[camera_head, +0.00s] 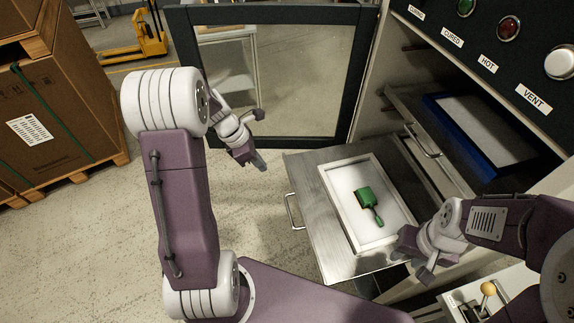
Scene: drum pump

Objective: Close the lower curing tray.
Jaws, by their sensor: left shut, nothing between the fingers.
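The lower curing tray (316,215) is a metal drawer pulled well out of the cabinet, with a bar handle (291,211) on its left front. A white liner with a pale rim (343,208) lies in it, and a green part (368,203) rests on that. My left gripper (262,166) is shut and empty, in the air up and left of the tray, apart from the handle. My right gripper (414,262) is over the tray's lower right corner, its fingers apart with nothing seen between them; whether it touches the tray is unclear.
The upper tray (403,108), with a blue-rimmed insert (452,124) and a handle (423,143), sits above right. The glazed cabinet door (280,85) stands open behind. A labelled control panel (490,45) tops the cabinet. Boxes on a pallet (60,110) stand left. Floor left of the tray is clear.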

